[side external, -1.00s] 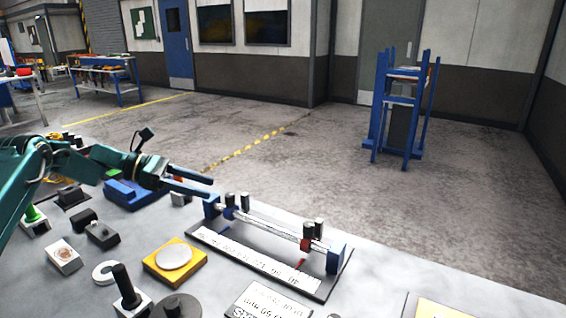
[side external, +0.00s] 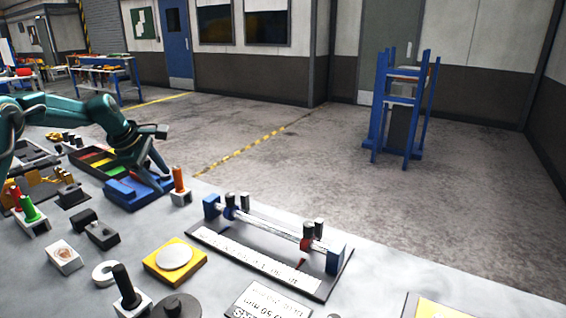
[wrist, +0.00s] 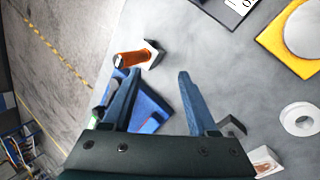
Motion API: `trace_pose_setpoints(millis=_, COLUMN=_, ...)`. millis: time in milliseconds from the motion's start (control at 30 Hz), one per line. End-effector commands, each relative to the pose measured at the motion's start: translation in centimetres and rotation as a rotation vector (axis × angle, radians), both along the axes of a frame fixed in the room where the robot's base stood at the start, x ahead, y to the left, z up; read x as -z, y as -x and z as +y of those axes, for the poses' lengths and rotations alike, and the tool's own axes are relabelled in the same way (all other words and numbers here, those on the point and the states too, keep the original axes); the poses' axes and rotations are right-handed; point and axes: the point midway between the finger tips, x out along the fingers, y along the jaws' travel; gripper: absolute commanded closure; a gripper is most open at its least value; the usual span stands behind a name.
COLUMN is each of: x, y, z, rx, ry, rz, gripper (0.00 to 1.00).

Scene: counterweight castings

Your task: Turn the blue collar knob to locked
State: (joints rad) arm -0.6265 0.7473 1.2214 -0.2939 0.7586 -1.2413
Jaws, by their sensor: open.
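The blue collar (side external: 230,212) sits near the left end of a pale rod on a dark-based fixture in the side view. A dark knob (side external: 230,198) stands up from it, and another dark post stands just behind. I cannot tell whether the knob is at locked. A red collar (side external: 306,240) sits near the right end. My gripper (side external: 160,181) is open and points down over a blue bin, left of the fixture and apart from it. In the wrist view my gripper (wrist: 158,73) has nothing between its fingers; the collar is out of view.
An orange-handled piece (side external: 180,181) stands between my gripper and the fixture. A blue bin (wrist: 153,108) lies below my fingers. A yellow plate with a pale disc (side external: 158,268) lies in front of the fixture.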

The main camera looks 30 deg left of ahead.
Motion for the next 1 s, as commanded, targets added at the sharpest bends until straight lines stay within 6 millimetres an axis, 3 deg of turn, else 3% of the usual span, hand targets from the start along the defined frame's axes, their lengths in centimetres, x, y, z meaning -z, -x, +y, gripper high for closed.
trace_pose_setpoints(millis=100, x=-1.5, y=-0.1, z=3.6, rx=0.087, ry=-0.331, rz=-0.019, gripper=0.41)
trace_pose_setpoints(millis=200, x=-3.9, y=-0.9, z=5.5, rx=0.204, ry=-0.599, rz=-0.06, gripper=0.41)
trace_pose_setpoints(millis=333, x=-7.7, y=-2.6, z=5.6, rx=0.41, ry=-0.914, rz=-0.148, gripper=0.41)
trace_pose_setpoints(millis=467, x=-10.9, y=-4.4, z=2.6, rx=0.678, ry=-1.173, rz=-0.264, gripper=0.41)
trace_pose_setpoints(millis=600, x=-12.6, y=-5.1, z=-2.4, rx=0.984, ry=-1.351, rz=-0.397, gripper=0.41)
trace_pose_setpoints(millis=800, x=-12.4, y=-4.1, z=-8.0, rx=1.31, ry=-1.443, rz=-0.531, gripper=0.41)
trace_pose_setpoints(millis=1000, x=-11.4, y=-2.0, z=-12.3, rx=1.576, ry=-1.456, rz=-0.631, gripper=0.41)
